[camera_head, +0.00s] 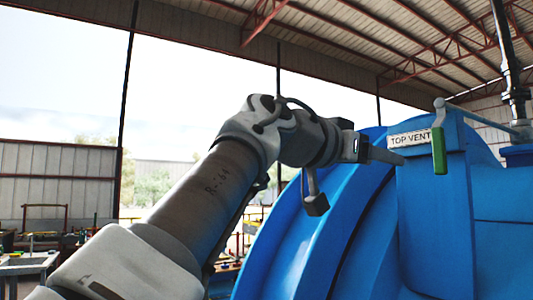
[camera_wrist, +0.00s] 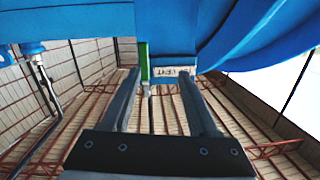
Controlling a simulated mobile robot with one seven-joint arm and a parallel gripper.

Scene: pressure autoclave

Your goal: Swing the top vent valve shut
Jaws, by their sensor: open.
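The top vent valve has a lever with a green handle (camera_head: 439,150) that hangs straight down at the upper front of the blue autoclave (camera_head: 433,220). A grey rounded metal end (camera_head: 439,104) tops the lever. A "TOP VENT" label (camera_head: 408,138) is just left of the handle. My gripper (camera_head: 400,160) is below the label, left of the handle and apart from it in the head view. In the wrist view, my gripper (camera_wrist: 158,72) is open and empty. There the green handle (camera_wrist: 143,60) shows beyond the fingers, near the left one, with the label (camera_wrist: 172,71) beside it.
A grey pipe (camera_head: 480,118) runs right from the valve to a dark vertical pipe (camera_head: 510,65). The autoclave's curved blue rim (camera_head: 300,230) lies below my wrist. Work tables (camera_head: 28,265) stand far off at the lower left. Open air surrounds my arm on the left.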

